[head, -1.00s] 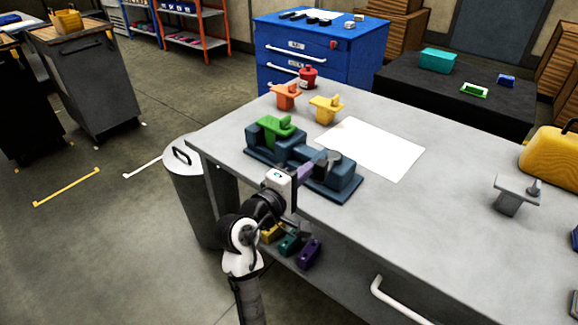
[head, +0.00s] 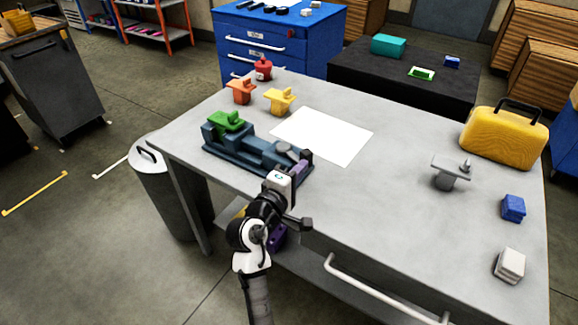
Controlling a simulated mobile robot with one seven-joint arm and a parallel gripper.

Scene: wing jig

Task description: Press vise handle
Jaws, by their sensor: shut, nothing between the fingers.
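The blue-grey vise (head: 240,158) sits on the grey workbench near its left front edge. A green part (head: 227,121) sits at its left end. A grey rounded piece (head: 286,150), perhaps the handle, shows at its right end. My gripper (head: 301,164) is at that right end, close beside the grey piece, and appears shut with nothing held. My white wrist and arm come up from below and hide part of the vise's right side. I cannot tell whether the gripper touches the handle.
Orange (head: 240,91) and yellow (head: 279,101) parts and a red container (head: 263,70) stand behind the vise. A white sheet (head: 322,135) lies right of them. A grey part (head: 449,171), a yellow case (head: 503,137) and small blocks occupy the right side.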

